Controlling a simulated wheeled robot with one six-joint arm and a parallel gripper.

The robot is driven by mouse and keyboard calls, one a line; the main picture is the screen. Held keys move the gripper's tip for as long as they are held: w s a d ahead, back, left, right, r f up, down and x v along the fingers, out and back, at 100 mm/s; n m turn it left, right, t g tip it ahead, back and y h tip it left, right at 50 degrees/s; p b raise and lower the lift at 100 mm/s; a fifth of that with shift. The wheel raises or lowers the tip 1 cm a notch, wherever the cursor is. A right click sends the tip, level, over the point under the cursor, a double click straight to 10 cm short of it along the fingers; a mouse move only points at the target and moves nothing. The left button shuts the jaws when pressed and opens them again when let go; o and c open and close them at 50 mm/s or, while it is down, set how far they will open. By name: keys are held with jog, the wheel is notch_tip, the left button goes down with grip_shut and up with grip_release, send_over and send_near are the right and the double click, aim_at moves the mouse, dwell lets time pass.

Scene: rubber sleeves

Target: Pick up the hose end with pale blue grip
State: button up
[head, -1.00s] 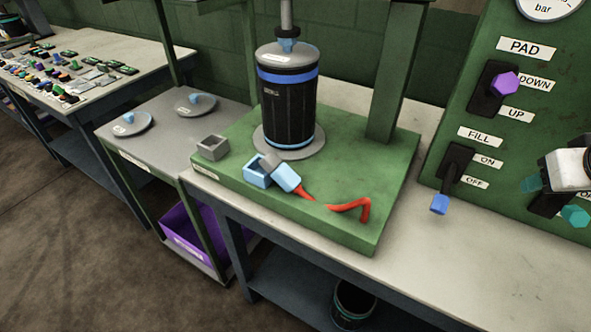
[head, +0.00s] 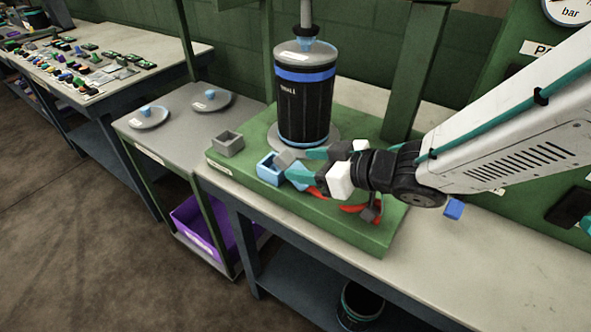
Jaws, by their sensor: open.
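The hose end with pale blue grip (head: 300,185) lies tilted at the pale blue square holder (head: 266,172) on the green base plate. Its grey tip (head: 286,157) leans over the holder's right side, and its red hose (head: 352,209) trails right behind my gripper. My gripper (head: 298,163) reaches in from the right with teal fingers apart. One finger shows beyond the grip and one overlaps the grip in the picture. I cannot tell whether they touch it. Part of the grip is hidden.
A black cylinder with blue bands (head: 305,105) stands just behind my gripper. An empty grey square holder (head: 228,146) is on the plate's left corner. A green post (head: 415,70) rises at the back. Two grey discs (head: 148,118) lie on the left side table.

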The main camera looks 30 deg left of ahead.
aim_at(291, 161)
jog(key=x, duration=0.4)
jog(key=shift+w+a, duration=0.15)
jog(key=shift+a, duration=0.25)
jog(key=c, duration=1.2)
